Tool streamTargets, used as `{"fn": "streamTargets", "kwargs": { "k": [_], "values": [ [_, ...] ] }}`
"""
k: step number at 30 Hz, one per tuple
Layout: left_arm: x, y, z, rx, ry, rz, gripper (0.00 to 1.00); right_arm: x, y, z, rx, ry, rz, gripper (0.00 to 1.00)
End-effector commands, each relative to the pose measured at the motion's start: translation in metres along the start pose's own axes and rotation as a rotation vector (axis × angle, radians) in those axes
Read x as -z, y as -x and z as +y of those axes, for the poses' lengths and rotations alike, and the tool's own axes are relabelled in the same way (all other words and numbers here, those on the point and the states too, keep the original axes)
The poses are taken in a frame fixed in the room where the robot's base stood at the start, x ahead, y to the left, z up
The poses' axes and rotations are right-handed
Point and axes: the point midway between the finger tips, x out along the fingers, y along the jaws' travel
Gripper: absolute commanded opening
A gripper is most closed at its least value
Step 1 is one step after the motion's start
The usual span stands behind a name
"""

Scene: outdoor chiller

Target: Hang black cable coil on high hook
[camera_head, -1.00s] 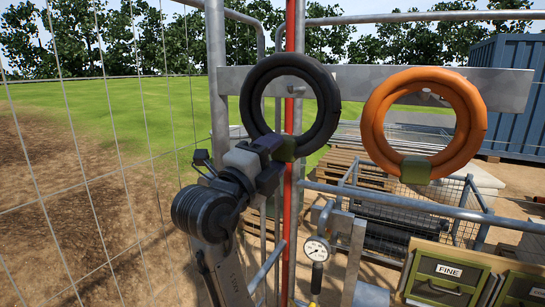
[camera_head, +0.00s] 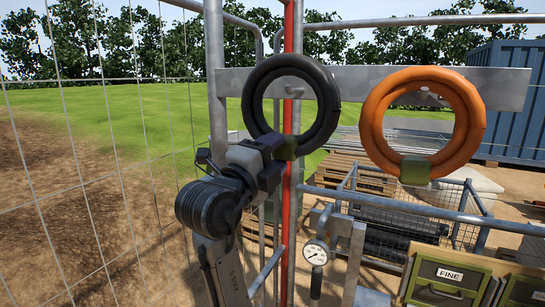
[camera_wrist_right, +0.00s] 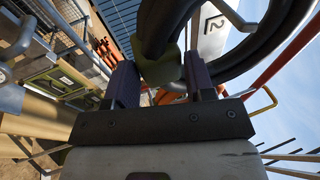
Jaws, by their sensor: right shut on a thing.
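The black cable coil (camera_head: 250,100) is an upright ring in front of the grey hook plate (camera_head: 352,84) in the head view. A grey hook (camera_head: 295,91) shows inside its opening, below its top strand. I cannot tell whether the strand rests on the hook. My right gripper (camera_head: 276,150) is shut on the coil's green tab (camera_head: 286,149) at the bottom of the ring. In the right wrist view the tab (camera_wrist_right: 162,68) sits between the two fingers, with black cable (camera_wrist_right: 160,25) beyond. My left gripper is out of view.
An orange coil (camera_head: 373,125) is on the same plate to the right. A red vertical pipe (camera_head: 287,215) and grey rails stand by my arm. A gauge (camera_head: 316,253) and green FINE boxes (camera_head: 447,283) are below. Wire fence (camera_head: 100,150) runs at left.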

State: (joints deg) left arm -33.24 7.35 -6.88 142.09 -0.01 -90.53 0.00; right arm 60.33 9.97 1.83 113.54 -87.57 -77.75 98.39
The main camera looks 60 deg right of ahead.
Motion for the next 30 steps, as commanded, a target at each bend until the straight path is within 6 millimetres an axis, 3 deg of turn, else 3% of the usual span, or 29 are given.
{"fn": "streamTargets", "kwargs": {
  "k": [30],
  "values": [
    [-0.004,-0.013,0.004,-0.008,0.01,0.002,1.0,-0.006,-0.035,0.009,0.003,-0.002,0.001,0.0]
  ]
}}
